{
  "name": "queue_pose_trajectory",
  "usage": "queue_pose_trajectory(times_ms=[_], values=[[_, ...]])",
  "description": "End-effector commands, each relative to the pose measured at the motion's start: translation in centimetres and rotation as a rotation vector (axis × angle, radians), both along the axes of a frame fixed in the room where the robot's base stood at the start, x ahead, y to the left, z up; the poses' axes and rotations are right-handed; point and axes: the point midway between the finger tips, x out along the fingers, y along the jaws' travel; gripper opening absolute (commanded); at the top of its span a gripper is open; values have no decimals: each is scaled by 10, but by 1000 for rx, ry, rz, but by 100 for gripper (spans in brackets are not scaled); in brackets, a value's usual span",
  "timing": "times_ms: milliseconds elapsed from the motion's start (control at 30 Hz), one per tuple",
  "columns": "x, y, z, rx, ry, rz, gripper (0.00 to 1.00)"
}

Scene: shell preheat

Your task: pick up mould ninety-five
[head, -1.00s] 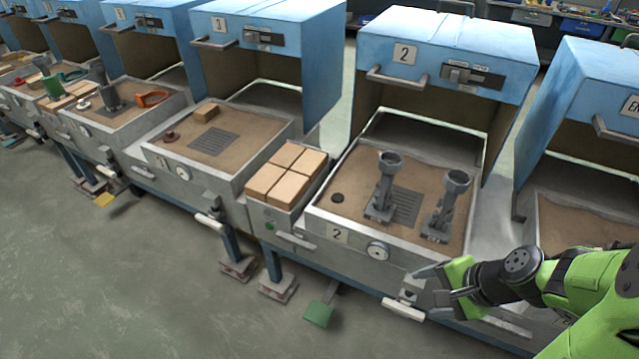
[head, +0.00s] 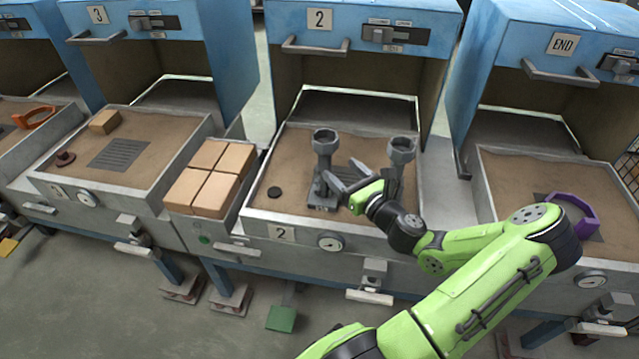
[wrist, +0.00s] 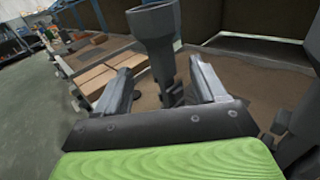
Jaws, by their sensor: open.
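Two grey moulds with cup-shaped tops stand upright in the sand bed marked 2. The left mould (head: 325,146) and the right mould (head: 402,152) carry base marks too small to read, so I cannot tell which is ninety-five. My gripper (head: 348,178) is open in front of the bed's middle, its fingers pointing toward the left mould. In the wrist view the left mould (wrist: 157,38) rises between the two open fingers (wrist: 162,88), seemingly just beyond their tips. My arm hides the lower part of the right mould; a dark part of it seems to show at the wrist view's right edge.
Bed 2 (head: 258,207) has a raised blue hood (head: 360,15) behind it and a dark disc (head: 274,193) on the sand. Tan blocks (head: 209,180) stand left of it. The END bed (head: 482,190) at right holds a purple ring (head: 590,215).

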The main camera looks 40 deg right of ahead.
Motion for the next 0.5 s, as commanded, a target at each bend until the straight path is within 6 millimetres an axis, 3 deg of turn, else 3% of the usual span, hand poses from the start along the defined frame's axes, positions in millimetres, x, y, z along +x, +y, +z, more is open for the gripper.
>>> queue_pose_trajectory(times_ms=[100,500], values=[[24,-2,-1,-4,1,3,70],[81,-11,0,-4,2,1,70]])
